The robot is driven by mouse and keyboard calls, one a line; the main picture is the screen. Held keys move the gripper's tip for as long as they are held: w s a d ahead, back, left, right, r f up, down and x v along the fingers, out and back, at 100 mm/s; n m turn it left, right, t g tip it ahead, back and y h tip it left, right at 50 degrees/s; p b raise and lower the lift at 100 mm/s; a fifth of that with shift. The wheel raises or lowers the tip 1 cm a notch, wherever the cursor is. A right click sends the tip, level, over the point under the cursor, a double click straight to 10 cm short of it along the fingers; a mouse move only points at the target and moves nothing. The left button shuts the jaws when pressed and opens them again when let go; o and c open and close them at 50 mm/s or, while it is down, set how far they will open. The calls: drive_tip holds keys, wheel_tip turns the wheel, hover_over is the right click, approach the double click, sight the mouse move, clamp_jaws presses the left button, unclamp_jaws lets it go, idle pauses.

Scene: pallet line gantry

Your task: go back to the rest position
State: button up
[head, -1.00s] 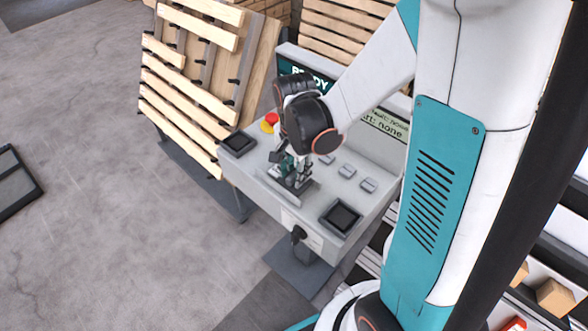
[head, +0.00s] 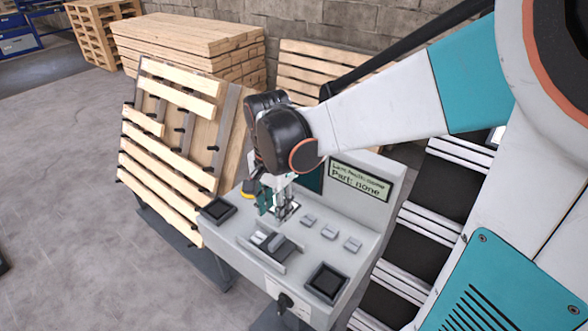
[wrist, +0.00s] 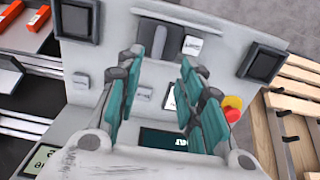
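My gripper (head: 277,205) hangs over the grey control console (head: 322,245), pointing down near its sloped screen panel. In the wrist view my gripper (wrist: 160,68) is open, its two teal-padded fingers apart with nothing held between them. A grey slider-like part (head: 272,243) sits in a recess on the console's top, in front of the gripper and apart from it. It also shows in the wrist view (wrist: 159,42). The display (head: 358,187) reads "Part: none". A second, green screen (head: 310,180) is mostly hidden behind my arm.
Dark square pads (head: 326,283) lie on the console's corners, with several grey buttons (head: 331,232) between. A red emergency knob (wrist: 232,108) is beside the gripper. A slatted wooden pallet (head: 165,150) leans at the left. Grey floor (head: 60,180) is clear farther left.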

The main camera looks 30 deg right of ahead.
drive_tip(key=shift+s+r, duration=0.25)
drive_tip(key=shift+r, duration=0.4)
drive_tip(key=s+a+r+n+t, duration=0.2)
drive_tip(key=s+r+n+t, duration=0.4)
drive_tip(key=n, duration=0.7)
drive_tip(key=s+t, duration=0.1)
drive_tip(key=s, duration=0.1)
drive_tip(key=shift+s+a+n, duration=0.3)
drive_tip(key=shift+s+a, duration=0.1)
idle(2.3)
